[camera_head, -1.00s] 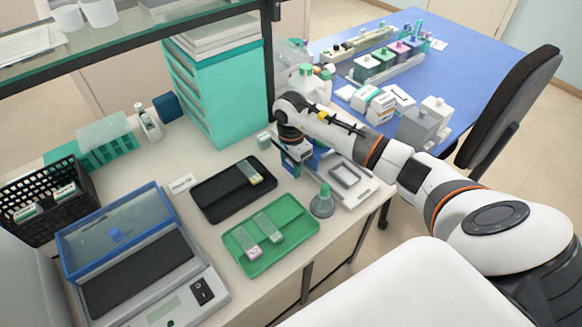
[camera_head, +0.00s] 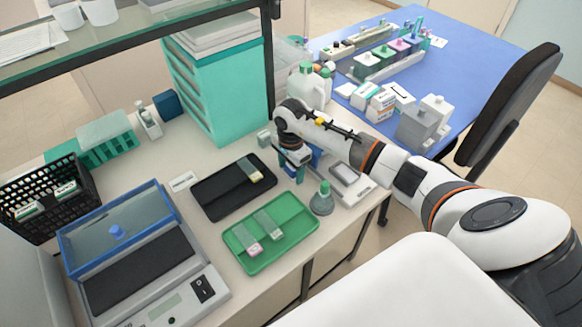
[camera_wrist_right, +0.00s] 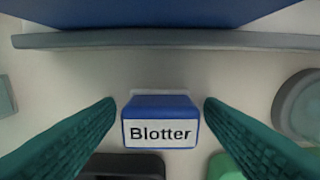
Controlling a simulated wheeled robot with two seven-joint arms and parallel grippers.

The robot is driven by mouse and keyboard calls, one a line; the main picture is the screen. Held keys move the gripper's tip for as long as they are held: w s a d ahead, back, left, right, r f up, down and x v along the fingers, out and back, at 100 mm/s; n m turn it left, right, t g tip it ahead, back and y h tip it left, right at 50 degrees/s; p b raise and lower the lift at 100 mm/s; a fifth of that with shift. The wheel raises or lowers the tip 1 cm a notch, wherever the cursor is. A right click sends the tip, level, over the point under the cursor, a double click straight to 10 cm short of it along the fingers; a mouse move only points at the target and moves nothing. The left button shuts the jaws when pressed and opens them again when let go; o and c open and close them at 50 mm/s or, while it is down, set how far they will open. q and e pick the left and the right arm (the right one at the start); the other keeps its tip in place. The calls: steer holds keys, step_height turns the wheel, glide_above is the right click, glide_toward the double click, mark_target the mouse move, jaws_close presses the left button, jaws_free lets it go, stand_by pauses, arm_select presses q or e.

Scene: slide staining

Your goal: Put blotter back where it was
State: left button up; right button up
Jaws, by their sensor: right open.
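The blotter (camera_wrist_right: 160,122) is a small blue block with a white label reading "Blotter". In the right wrist view it sits on the pale bench surface, between the two teal fingers of my right gripper (camera_wrist_right: 159,104). The fingers are open, with a visible gap on each side of the blotter. In the head view my right gripper (camera_head: 294,172) is low over the bench, right of the black tray (camera_head: 212,205); the blotter is largely hidden there by the gripper. My left gripper is not in view.
A grey conical flask with a green top (camera_head: 322,200) stands close to my right gripper. A green tray with slides (camera_head: 252,263) lies in front. A teal drawer cabinet (camera_head: 228,105) and white bottles (camera_head: 308,88) stand behind. A white device (camera_head: 352,190) lies to the right.

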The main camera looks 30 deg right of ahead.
step_height(320, 180, up, 12)
steer(key=b, duration=0.2)
steer(key=shift+r+b, duration=0.15)
steer(key=shift+b, duration=0.2)
stand_by(0.3)
